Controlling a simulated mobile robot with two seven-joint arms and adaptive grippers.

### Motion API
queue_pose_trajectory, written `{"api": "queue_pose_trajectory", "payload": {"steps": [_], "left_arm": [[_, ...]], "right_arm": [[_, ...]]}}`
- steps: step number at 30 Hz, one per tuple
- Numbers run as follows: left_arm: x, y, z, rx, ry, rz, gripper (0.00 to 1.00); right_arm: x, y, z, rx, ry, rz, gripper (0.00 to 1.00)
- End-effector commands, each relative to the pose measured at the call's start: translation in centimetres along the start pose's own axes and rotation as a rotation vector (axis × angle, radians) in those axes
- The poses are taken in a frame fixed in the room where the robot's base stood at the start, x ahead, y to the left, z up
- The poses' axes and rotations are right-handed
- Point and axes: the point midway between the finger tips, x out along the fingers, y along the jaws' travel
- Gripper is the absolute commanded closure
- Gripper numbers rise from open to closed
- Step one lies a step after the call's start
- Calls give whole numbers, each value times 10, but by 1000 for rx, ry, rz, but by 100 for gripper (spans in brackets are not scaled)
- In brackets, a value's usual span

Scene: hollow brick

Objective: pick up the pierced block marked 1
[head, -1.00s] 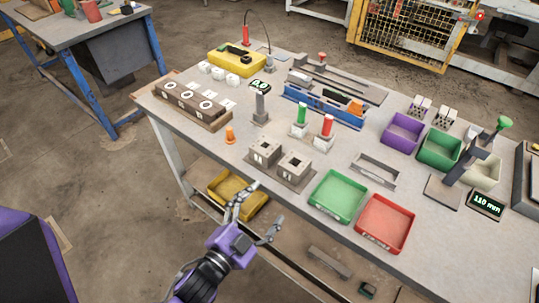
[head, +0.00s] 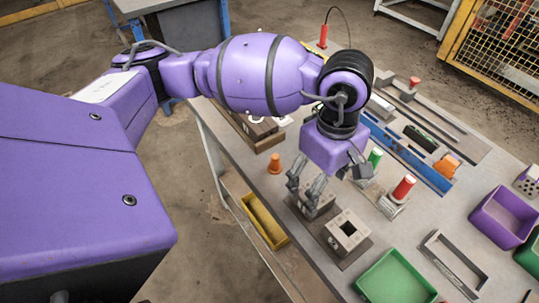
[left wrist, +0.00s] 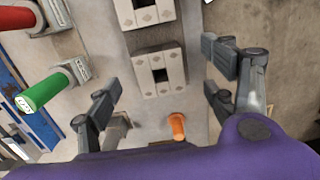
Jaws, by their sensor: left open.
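Two grey pierced blocks with square holes stand side by side on a dark base plate (head: 353,259). The left block (head: 322,205) is partly hidden by my fingers; the right block (head: 347,231) shows its hole clearly. I cannot read their marks now. My left gripper (head: 332,183) is open and points down over the left block. In the left wrist view the block nearer the orange cone (left wrist: 158,70) lies between the spread fingers (left wrist: 160,84), and the other block (left wrist: 143,12) is at the top edge. No grip on a block shows. My right gripper is not in view.
The orange cone (head: 274,164) stands left of the blocks. Green-topped (head: 375,157) and red-topped (head: 404,187) pieces stand close on the right. A green tray (head: 396,279), a metal frame (head: 454,264) and a purple bin (head: 504,217) lie further right.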

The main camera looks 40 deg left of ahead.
Motion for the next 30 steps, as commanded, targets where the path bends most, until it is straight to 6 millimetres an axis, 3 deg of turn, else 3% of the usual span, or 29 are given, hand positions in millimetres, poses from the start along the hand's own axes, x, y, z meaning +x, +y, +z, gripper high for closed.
{"api": "queue_pose_trajectory", "payload": {"steps": [5,19,28,30], "left_arm": [[2,7,-16,13,69,25,23],[63,2,-18,9,64,23,23],[69,3,-18,12,64,26,23],[69,3,-18,12,64,27,30]], "right_arm": [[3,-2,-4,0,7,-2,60],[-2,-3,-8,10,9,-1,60],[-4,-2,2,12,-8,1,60],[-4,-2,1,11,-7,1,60]]}}
